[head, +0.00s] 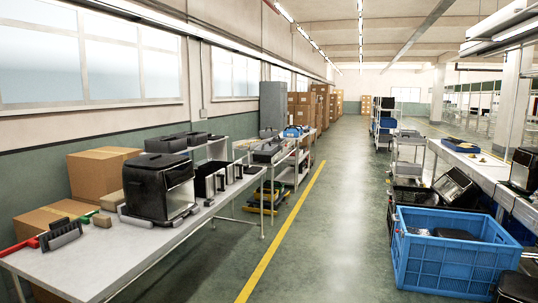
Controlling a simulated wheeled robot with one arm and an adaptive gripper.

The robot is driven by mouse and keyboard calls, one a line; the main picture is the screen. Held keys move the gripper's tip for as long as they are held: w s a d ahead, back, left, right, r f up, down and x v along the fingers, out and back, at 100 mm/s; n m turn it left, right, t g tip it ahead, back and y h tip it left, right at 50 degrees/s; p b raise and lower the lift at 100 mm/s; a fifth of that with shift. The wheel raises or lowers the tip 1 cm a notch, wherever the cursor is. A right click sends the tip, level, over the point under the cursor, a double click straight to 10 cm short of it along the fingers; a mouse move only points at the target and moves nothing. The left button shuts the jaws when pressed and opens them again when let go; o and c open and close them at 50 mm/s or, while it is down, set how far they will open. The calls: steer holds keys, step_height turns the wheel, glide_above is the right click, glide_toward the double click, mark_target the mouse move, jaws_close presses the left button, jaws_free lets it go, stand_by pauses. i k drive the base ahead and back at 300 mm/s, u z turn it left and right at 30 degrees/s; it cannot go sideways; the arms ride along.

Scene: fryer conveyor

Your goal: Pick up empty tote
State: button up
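A large blue plastic tote (440,265) with slatted walls stands at the lower right. It is not empty: dark objects (455,234) lie inside it. A dark crate (408,194) stands just behind it, partly hidden. A smaller blue tray (460,146) sits on the far part of the right-hand bench. I cannot see a clearly empty tote. My gripper is not in view.
The left table (110,265) holds a black fryer (158,187) and several parts. Cardboard boxes (100,172) stand by the left wall. The green floor aisle (330,220) with a yellow line is clear.

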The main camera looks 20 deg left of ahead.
mark_target(269, 149)
steer(key=u, duration=0.3)
steer(key=i, duration=9.3)
steer(key=u, duration=2.55)
